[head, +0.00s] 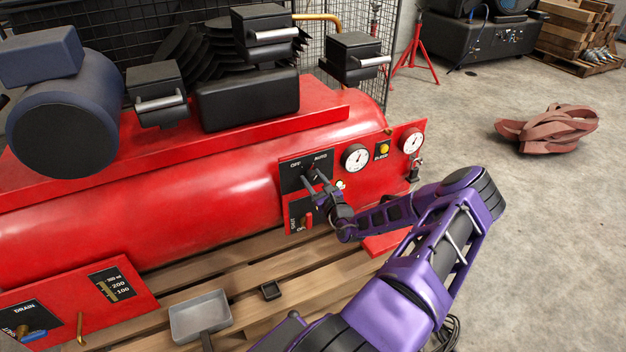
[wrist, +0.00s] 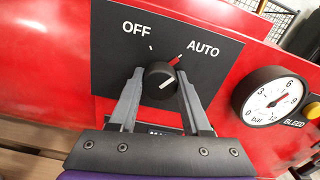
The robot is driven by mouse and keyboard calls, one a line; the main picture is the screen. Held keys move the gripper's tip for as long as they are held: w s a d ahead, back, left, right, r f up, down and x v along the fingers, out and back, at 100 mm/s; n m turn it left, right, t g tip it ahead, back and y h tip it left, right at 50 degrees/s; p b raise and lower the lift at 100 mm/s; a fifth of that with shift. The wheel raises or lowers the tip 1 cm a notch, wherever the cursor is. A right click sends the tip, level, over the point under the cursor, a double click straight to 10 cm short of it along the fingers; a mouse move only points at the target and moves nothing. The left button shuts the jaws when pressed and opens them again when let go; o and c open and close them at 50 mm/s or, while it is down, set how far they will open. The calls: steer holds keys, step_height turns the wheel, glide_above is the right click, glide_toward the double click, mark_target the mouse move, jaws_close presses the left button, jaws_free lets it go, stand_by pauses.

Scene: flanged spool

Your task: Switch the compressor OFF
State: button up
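The compressor's selector knob (wrist: 160,77) is black and sits on a black plate marked OFF (wrist: 136,29) and AUTO (wrist: 203,48). A red mark at the knob's upper right lies on the AUTO side. My gripper (wrist: 161,73) has one finger on each side of the knob, with the fingers apart. I cannot tell whether either finger touches it. In the head view my gripper (head: 314,178) is at the same switch plate (head: 291,176), and its fingers largely hide the knob. The compressor (head: 200,195) is a red tank.
A pressure gauge (wrist: 272,100) is right of the switch plate, with a yellow BLEED button (head: 383,149) and a second gauge (head: 411,141) beyond. A red toggle (head: 308,220) is below the plate. A grey scoop (head: 201,316) lies on the wooden pallet. Open floor is at right.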

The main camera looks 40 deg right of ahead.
jaws_close()
steer(key=shift+r+n+p, duration=0.1)
steer(key=shift+n+p, duration=0.2)
steer(key=shift+p, duration=0.05)
steer(key=shift+r+n+p, duration=0.1)
steer(key=shift+n+p, duration=0.8)
steer(key=n+p, duration=0.2)
steer(key=n, duration=0.6)
steer(key=shift+f+p, duration=0.2)
steer(key=shift+p, duration=0.2)
steer(key=shift+n, duration=1.8)
steer(key=shift+d, duration=0.1)
